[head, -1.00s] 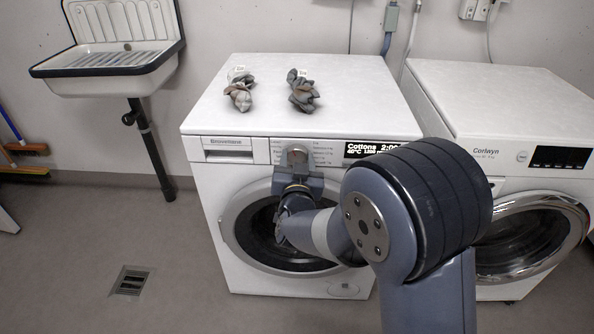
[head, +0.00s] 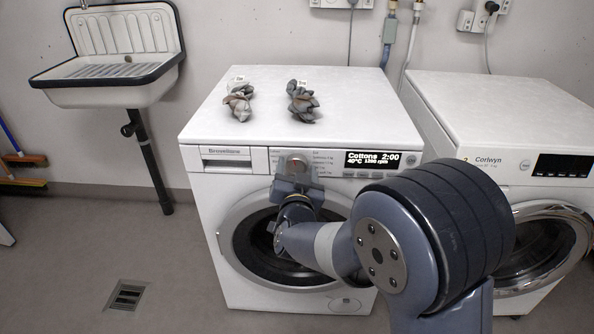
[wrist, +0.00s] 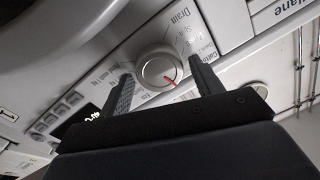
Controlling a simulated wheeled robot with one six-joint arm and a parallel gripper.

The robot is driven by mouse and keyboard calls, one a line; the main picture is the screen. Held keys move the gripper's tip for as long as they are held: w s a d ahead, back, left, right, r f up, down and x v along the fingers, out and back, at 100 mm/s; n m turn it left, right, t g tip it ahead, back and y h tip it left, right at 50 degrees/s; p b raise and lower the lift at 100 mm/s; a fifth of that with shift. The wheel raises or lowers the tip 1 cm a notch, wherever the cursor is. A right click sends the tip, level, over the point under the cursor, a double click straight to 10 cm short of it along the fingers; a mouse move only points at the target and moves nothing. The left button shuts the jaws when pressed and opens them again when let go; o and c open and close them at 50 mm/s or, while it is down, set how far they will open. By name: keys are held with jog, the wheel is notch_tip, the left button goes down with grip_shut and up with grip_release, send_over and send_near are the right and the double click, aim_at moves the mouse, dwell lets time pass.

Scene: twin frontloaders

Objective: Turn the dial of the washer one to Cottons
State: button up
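Washer one (head: 204,215) is the white frontloader on the left, with a dark round door. My gripper (wrist: 160,72) is open, with one dark finger on each side of the dial and visible gaps between fingers and dial. In the head view my gripper (head: 297,168) is at the control panel and mostly hides the dial.
Two crumpled cloth bundles (head: 239,105) (head: 302,103) lie on washer one. A second white washer (head: 500,110) stands close on the right with a dark display. A sink (head: 110,90) hangs at the left. The floor in front on the left is clear, with a drain grate (head: 127,295).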

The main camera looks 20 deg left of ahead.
jog(key=shift+o, duration=0.6)
jog(key=p+v, duration=0.1)
jog(key=v, duration=0.9)
jog(key=shift+s, duration=0.4)
jog(key=shift+w, duration=0.1)
jog(key=b+x, duration=0.1)
jog(key=x, duration=0.9)
jog(key=shift+w, duration=0.35)
jog(key=shift+r, duration=0.1)
